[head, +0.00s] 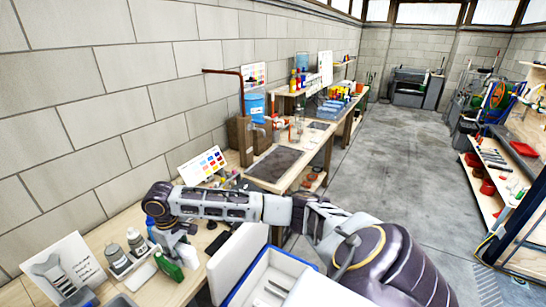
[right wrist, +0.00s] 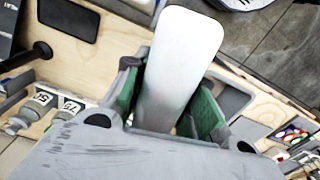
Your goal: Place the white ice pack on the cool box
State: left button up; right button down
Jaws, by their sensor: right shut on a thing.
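The white ice pack (right wrist: 182,65) is a smooth, rounded slab. In the right wrist view it stands between the green-padded fingers of my right gripper (right wrist: 165,112), which is shut on it. In the head view my right gripper (head: 172,246) hangs over the bench at the left, near the bottles; I cannot clearly make out the held pack there. The cool box (head: 262,284) is white with a blue rim, at the bottom centre, right of the gripper. Its lid (head: 236,262) is raised on the left side and its inside is partly visible. My left gripper is not in view.
A block wall (head: 120,100) runs along the left. Open floor (head: 405,150) lies to the right.

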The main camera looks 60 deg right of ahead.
jog(key=a+n, duration=0.2)
jog(key=a, duration=1)
jog(key=s+a+f+m, duration=0.3)
jog(key=s+m, duration=0.1)
jog(key=s, duration=0.3)
jog(key=w+d+f+b, duration=0.1)
jog(key=d+f+b, duration=0.3)
jog(key=d, duration=0.6)
jog(key=shift+w+d+f+m, duration=0.2)
jog(key=shift+f+m, duration=0.1)
jog(key=shift+f, duration=0.3)
jog(key=shift+f+b, duration=0.45)
jog(key=shift+b, duration=0.2)
